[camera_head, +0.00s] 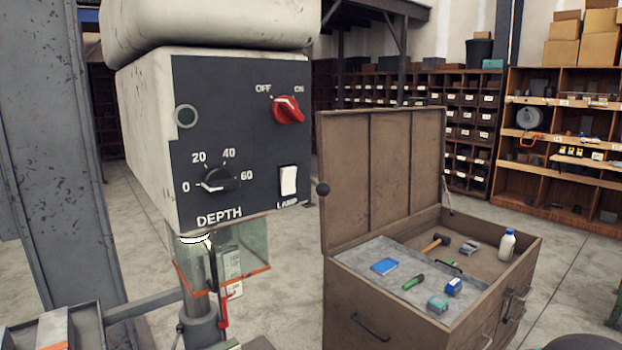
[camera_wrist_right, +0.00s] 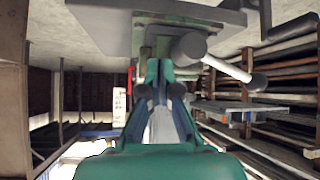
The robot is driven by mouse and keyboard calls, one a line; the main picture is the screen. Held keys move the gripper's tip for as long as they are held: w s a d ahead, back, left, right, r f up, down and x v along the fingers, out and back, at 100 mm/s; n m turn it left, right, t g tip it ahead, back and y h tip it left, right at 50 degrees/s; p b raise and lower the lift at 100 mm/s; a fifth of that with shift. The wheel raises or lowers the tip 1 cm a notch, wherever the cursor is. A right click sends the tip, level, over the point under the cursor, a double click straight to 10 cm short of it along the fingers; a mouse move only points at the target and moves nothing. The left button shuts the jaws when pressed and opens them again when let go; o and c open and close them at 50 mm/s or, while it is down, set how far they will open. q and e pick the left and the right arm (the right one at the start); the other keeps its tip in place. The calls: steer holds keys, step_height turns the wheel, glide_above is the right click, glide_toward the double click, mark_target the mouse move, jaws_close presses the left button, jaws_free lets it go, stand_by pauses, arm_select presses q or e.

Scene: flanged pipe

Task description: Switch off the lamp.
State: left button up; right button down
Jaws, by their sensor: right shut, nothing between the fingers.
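The white lamp rocker switch (camera_head: 288,181), labelled LAMP, sits at the lower right of the machine's dark control panel (camera_head: 240,130). The lamp (camera_head: 195,238) under the machine head glows bright white. The switch does not show clearly in the right wrist view. My right gripper (camera_wrist_right: 166,88) shows only in the right wrist view, with its fingers together and empty. No switch is seen at its fingertips. My left gripper is in neither view.
The panel also has a red OFF/ON knob (camera_head: 287,109) and a black DEPTH dial (camera_head: 217,179). An open brown tool chest (camera_head: 375,300) stands at right. A lever (camera_wrist_right: 225,66) shows in the wrist view.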

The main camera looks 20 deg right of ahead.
steer(key=w+d+r+n+t+y, duration=0.2)
steer(key=r+n+t, duration=0.55)
steer(key=r, duration=2.05)
steer(key=s+d+r+n+t, duration=0.1)
steer(key=s+r+n, duration=0.3)
steer(key=r, duration=0.5)
steer(key=s+d+r+n+t, duration=0.1)
steer(key=s+d+r+n, duration=0.2)
steer(key=r, duration=0.6)
steer(key=shift+s+d+r+n+p, duration=0.3)
steer(key=shift+s+d+r+n, duration=0.05)
steer(key=shift+s, duration=0.4)
steer(key=shift+t, duration=0.25)
